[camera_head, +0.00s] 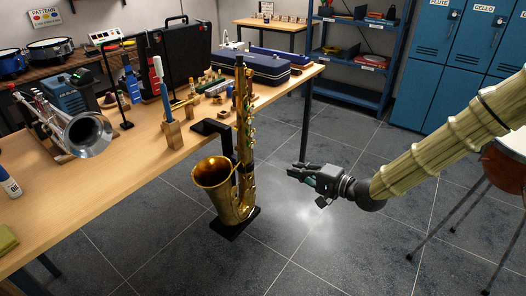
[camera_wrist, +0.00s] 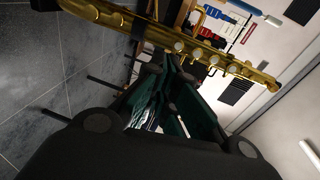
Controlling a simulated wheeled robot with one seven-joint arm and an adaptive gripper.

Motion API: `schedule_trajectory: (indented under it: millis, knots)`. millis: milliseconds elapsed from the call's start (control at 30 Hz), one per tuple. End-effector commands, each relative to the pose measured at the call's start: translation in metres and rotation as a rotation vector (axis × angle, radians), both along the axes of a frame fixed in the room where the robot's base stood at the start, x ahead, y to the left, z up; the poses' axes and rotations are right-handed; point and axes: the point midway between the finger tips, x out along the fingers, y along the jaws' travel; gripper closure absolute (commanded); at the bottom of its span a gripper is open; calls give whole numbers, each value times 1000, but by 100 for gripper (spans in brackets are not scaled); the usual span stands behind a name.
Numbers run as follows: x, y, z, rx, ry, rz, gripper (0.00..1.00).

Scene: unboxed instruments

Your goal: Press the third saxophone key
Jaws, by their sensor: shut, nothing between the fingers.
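The wooden workbench (camera_head: 110,180) fills the left side, with a trumpet (camera_head: 85,134), a black case (camera_head: 185,58) and a blue case (camera_head: 248,78). Tiled floor (camera_head: 310,240) is clear around the saxophone's right side. Blue lockers (camera_head: 440,60) stand behind.

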Motion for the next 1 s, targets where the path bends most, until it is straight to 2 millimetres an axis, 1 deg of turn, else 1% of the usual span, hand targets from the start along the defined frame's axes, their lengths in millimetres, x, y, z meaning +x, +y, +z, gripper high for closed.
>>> schedule_trajectory:
  millis: [33, 100, 133, 200, 300, 600, 733, 867, 1000]
  knots:
    - [8, -2, 11, 46, -24, 12, 100]
    - [14, -5, 31, 94, -41, 30, 100]
    - [16, -5, 37, 110, -47, 38, 100]
    - [18, -6, 48, 136, -55, 51, 100]
    - [19, -7, 56, 152, -59, 60, 100]
    - [19, -7, 58, 154, -57, 62, 100]
    - [22, -3, 57, 153, -58, 62, 100]
    - [29, 7, 56, 152, -57, 62, 100]
    - [42, 25, 55, 152, -58, 63, 100]
